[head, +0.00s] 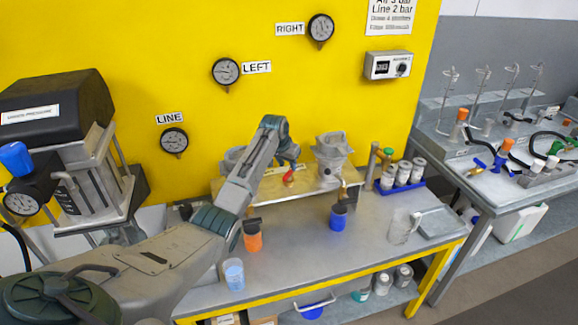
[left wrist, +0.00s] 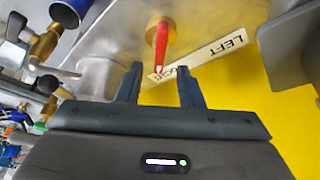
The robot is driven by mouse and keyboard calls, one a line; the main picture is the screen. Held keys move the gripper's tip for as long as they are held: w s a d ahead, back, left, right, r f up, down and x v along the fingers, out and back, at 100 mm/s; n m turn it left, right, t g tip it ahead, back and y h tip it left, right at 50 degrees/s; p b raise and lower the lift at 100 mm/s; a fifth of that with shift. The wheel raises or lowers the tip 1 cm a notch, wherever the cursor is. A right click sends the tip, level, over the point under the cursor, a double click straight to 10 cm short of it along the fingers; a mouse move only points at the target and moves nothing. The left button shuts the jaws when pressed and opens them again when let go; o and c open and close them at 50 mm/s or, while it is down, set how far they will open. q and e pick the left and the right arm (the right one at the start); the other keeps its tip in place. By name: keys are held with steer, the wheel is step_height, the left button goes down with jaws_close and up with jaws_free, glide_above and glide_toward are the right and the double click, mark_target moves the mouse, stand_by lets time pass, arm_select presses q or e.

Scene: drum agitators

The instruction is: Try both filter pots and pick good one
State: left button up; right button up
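Two grey metal filter pots stand on a bench shelf against the yellow wall. The left pot (head: 232,158) is partly hidden by my left arm; the right pot (head: 331,150) shows clearly. A red valve handle (head: 288,176) sits at the shelf front between them. In the left wrist view the red handle (left wrist: 161,47) hangs from a brass fitting, its tip just beyond and between my fingers. My left gripper (left wrist: 160,85) is open, with nothing between its fingertips. Gauges marked LEFT (head: 226,71), RIGHT (head: 321,27) and LINE (head: 174,140) hang on the wall. My right gripper is out of view.
An orange cup (head: 252,238) and a blue cup (head: 339,217) are below the shelf front. A light blue cup (head: 233,274) and a clear jug (head: 401,228) stand on the bench (head: 300,262). A blue rack (head: 400,187) holds several jars. The front middle bench is clear.

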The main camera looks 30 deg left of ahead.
mark_target(290, 171)
arm_select(q)
steer(key=shift+x, duration=1.9)
jaws_close()
